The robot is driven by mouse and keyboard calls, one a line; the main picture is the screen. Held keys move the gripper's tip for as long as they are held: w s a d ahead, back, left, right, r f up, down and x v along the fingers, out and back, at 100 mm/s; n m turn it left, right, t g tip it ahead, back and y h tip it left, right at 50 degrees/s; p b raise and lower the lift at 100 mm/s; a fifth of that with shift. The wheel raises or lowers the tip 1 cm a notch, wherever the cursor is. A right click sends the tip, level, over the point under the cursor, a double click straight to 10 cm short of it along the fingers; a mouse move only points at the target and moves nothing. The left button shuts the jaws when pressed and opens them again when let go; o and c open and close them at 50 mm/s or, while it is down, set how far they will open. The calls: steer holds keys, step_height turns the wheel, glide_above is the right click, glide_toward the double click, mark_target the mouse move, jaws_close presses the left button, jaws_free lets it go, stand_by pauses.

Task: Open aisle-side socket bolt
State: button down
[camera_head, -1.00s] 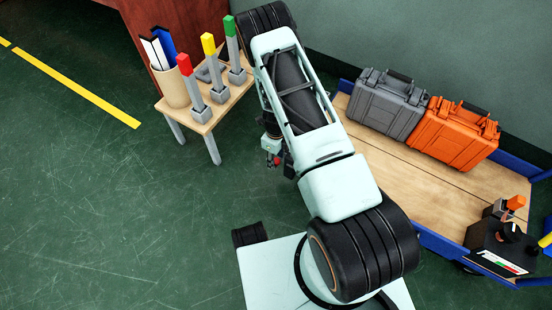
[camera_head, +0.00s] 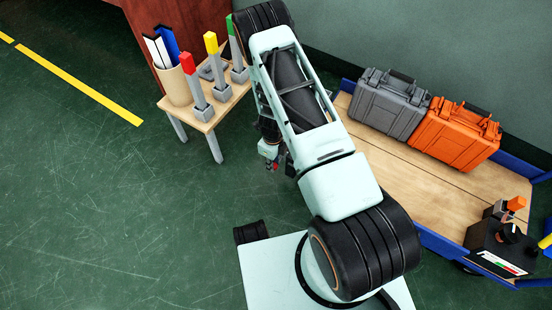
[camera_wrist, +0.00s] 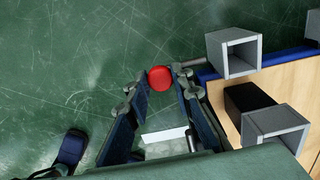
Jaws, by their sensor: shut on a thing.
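In the wrist view, a round red knob (camera_wrist: 159,78) sits between the two fingertips of my gripper (camera_wrist: 162,82). My gripper is shut on it. Two square, hollow grey sockets show to the right, one at the cart's blue edge (camera_wrist: 233,54) and one nearer me (camera_wrist: 275,125). In the head view, my gripper (camera_head: 272,160) is small and partly hidden by my arm, and I cannot make out the sockets.
The cart's wooden deck (camera_head: 425,180) holds a grey case (camera_head: 388,103), an orange case (camera_head: 452,135) and a black control box (camera_head: 500,248). A small table (camera_head: 212,122) at upper left holds red-, yellow- and green-topped posts and a cup (camera_head: 174,86). The green floor at left is clear.

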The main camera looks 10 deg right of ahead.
steer(key=c, duration=1.7)
jaws_free()
step_height(320, 180, up, 12)
steer(key=shift+r, duration=0.1)
